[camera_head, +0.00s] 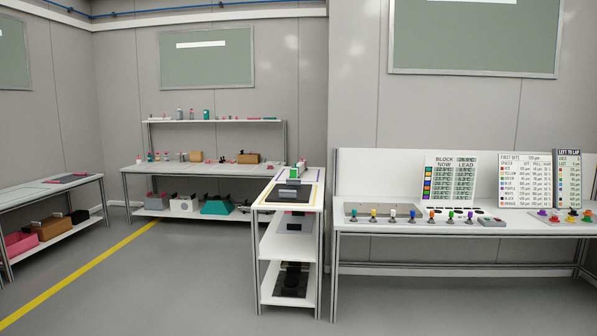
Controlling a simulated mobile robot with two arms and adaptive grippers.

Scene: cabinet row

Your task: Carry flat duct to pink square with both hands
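Neither of my grippers is in view. I cannot clearly pick out a flat duct or a pink square from here. A dark flat piece with a pinkish-red edge (70,178) lies on the left bench (30,190); I cannot tell whether it is a marked square or an object. A dark flat panel (289,193) lies on top of the narrow white shelf unit (318,190) in the middle, inside yellow and purple outlines.
A back bench (135,170) carries small items, with boxes on its lower shelf. A right bench (440,233) holds several coloured knobs and upright charts (451,180). Grey floor (175,290) with a yellow line (85,275) is clear in front.

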